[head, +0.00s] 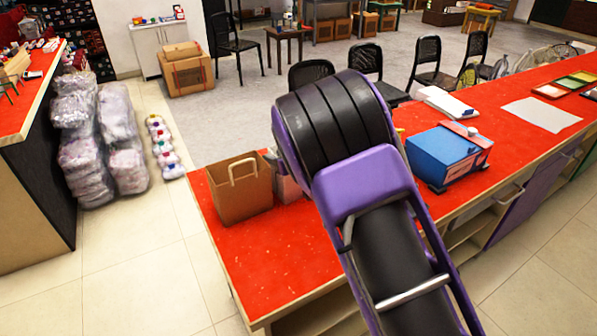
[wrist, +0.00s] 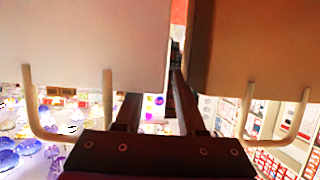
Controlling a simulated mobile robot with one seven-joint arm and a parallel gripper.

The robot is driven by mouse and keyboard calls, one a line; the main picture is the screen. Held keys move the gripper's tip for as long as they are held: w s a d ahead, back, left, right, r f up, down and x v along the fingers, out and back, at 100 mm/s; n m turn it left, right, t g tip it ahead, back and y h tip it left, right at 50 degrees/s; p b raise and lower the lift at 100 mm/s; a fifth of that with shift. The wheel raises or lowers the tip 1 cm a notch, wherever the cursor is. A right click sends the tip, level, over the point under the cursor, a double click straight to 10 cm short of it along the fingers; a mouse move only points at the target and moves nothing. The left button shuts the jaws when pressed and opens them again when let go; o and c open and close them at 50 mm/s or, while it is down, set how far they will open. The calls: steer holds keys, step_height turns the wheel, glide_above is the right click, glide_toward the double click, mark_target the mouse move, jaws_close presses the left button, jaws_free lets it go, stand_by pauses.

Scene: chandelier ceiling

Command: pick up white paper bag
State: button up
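In the head view, a pale pinkish-white bag (head: 288,188) stands on the red counter, mostly hidden by my arm. In the wrist view, the white bag (wrist: 85,45) fills the upper left, its handle showing below. My gripper (wrist: 160,105) has two dark fingers with a gap between them. The left finger's far part is hidden by the white bag; the right finger runs along the slot between the bags. I cannot tell whether either finger touches a bag.
A brown paper bag (head: 240,192) stands upright just left of the white bag; in the wrist view it fills the upper right (wrist: 255,45). A blue box (head: 445,155) sits farther right on the red counter (head: 275,260). The counter's front left is clear.

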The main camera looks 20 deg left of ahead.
jaws_close()
stand_by(1.3)
